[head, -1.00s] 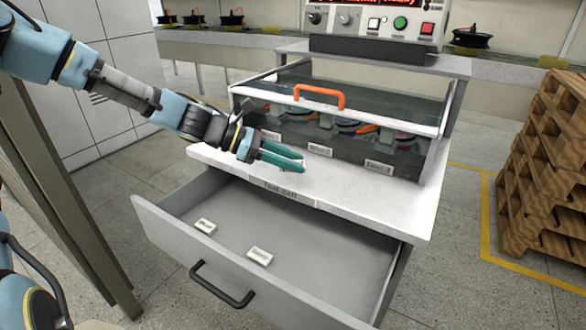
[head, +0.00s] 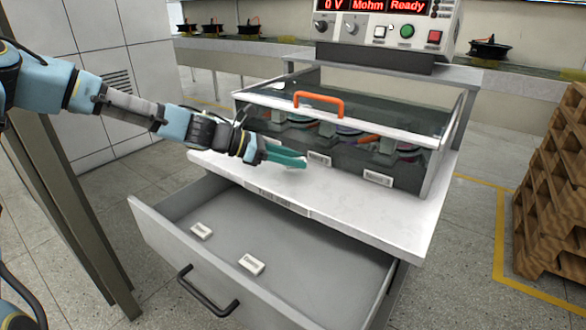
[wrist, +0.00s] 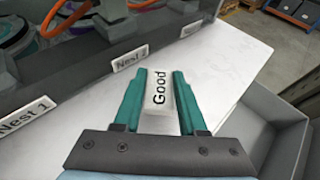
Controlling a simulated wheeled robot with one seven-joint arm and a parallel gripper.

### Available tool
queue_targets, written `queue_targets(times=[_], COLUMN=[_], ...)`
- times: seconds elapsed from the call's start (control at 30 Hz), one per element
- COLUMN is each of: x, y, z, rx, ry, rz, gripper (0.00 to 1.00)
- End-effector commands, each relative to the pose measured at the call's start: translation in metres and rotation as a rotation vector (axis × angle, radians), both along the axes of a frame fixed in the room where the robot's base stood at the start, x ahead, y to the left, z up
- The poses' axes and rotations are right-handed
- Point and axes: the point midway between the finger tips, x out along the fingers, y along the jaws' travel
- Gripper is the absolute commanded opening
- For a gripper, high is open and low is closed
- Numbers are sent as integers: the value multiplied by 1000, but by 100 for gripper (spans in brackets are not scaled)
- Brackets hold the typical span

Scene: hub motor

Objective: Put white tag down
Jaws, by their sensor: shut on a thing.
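My gripper (wrist: 160,74) is shut on a white tag (wrist: 158,96) reading "Good", held between its two green fingers in the wrist view. In the head view, my gripper (head: 303,160) is over the white ledge (head: 365,215) in front of the test cell, close to the Nest 2 label (head: 319,159). The tag is mostly hidden by the fingers there. I cannot tell whether the tag touches the ledge. Two other white tags, one on the left (head: 201,231) and one on the right (head: 251,264), lie in the open drawer.
The grey drawer (head: 165,248) stands open below the ledge. The glass-fronted cell with an orange handle (head: 319,101) rises behind my gripper. The ledge to the right is clear. A stack of wooden pallets (head: 555,190) stands at far right.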

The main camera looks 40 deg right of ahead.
Motion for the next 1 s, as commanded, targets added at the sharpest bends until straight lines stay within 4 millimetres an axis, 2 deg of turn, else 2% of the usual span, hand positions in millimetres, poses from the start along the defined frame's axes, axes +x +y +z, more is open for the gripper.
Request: queue_targets(times=[0.1,0.17,0.53,0.57,0.8,1.0], x=[0,0,0,0,0,0], y=[0,0,0,0,0,0], z=[-20,-26,-31,-30,-30,-30], rx=[1,0,0,0,0,0], ry=[4,2,1,1,0,0], rz=[1,0,0,0,0,0], gripper=[0,0,0,43,70,71])
